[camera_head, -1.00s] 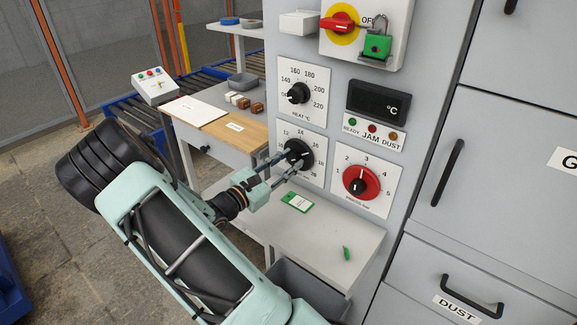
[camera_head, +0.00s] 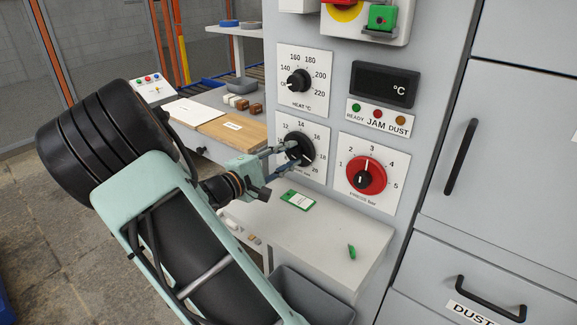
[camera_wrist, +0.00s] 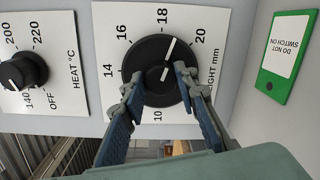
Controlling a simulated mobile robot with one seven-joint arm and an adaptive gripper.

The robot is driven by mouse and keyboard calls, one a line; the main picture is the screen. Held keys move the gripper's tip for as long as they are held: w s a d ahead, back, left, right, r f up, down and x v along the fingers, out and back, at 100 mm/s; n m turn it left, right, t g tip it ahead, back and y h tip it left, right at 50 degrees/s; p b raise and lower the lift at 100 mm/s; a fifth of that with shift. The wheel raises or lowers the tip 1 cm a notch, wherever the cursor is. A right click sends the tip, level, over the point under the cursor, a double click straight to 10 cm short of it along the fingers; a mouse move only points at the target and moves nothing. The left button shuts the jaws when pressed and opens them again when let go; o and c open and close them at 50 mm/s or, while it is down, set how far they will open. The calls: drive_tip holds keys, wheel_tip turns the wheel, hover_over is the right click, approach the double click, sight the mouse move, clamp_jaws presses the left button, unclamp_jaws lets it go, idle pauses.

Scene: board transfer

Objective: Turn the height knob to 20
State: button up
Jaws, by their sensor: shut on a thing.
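The black height knob (camera_head: 299,146) sits on a white dial plate (camera_head: 322,135), below the heat dial. It also shows in the wrist view (camera_wrist: 152,52), where its white line points between 18 and 20. My gripper (camera_head: 293,162) is shut on the height knob, with one finger on each side of its rim. In the wrist view my gripper (camera_wrist: 158,80) reaches the knob from below, and its fingers hide part of the scale between 10 and 14 and the edge past 20.
The heat knob (camera_head: 299,81) is above, and the red press knob (camera_head: 366,176) is at the right. A ledge (camera_head: 320,235) below carries a green tag (camera_head: 298,200) and a small green piece (camera_head: 351,251). A grey bin (camera_head: 310,298) stands underneath.

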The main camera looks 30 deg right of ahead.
drive_tip(key=m+b, duration=0.3)
drive_tip(key=b, duration=0.2)
drive_tip(key=shift+f+m, duration=0.3)
drive_tip(key=shift+m, duration=0.1)
drive_tip(key=shift+r+m+b, duration=0.15)
drive_tip(key=shift+m+b, duration=0.35)
drive_tip(key=shift+b, duration=0.2)
drive_tip(key=shift+r, duration=0.15)
drive_tip(key=o, duration=1.2)
drive_tip(key=shift+c, duration=0.2)
drive_tip(key=shift+a, duration=0.1)
drive_tip(key=v, duration=1.1)
drive_tip(key=shift+s+a+r, duration=0.15)
drive_tip(key=shift+s+a, duration=0.15)
drive_tip(key=shift+a, duration=0.05)
drive_tip(key=shift+m, duration=0.3)
